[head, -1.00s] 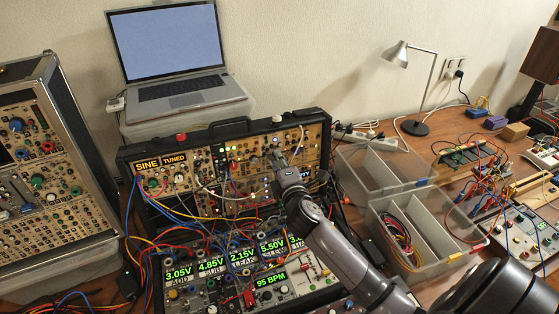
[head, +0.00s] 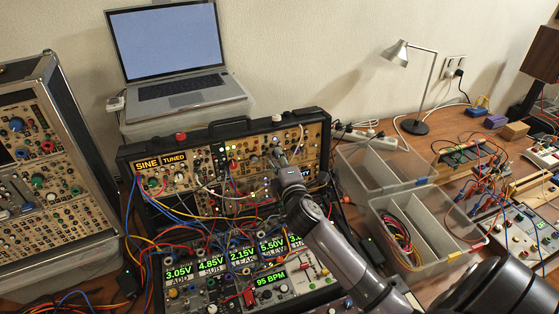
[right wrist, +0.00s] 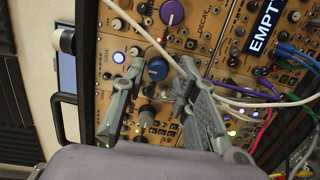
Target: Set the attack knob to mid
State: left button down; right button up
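A blue knob (right wrist: 158,69) on a tan synth panel shows in the right wrist view. It lies between the two fingertips of my right gripper (right wrist: 161,63), with a small gap on each side, so the gripper looks open around it. I cannot read an attack label; a purple knob (right wrist: 172,12) sits near the word DECAY. In the head view my right gripper (head: 280,157) reaches the upper right of the synth case (head: 325,127), and its fingers hide part of the panel. My left gripper is not in view.
Patch cables (right wrist: 245,100) run close to the right finger. A lower case of modules (head: 290,287) with green displays stands in front. A laptop (head: 170,55) is behind, and clear bins (head: 440,262) stand to the right. A second synth case (head: 70,130) is at left.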

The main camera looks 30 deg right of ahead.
jog(key=shift+o, duration=0.7)
jog(key=shift+r, duration=0.1)
jog(key=v, duration=1.2)
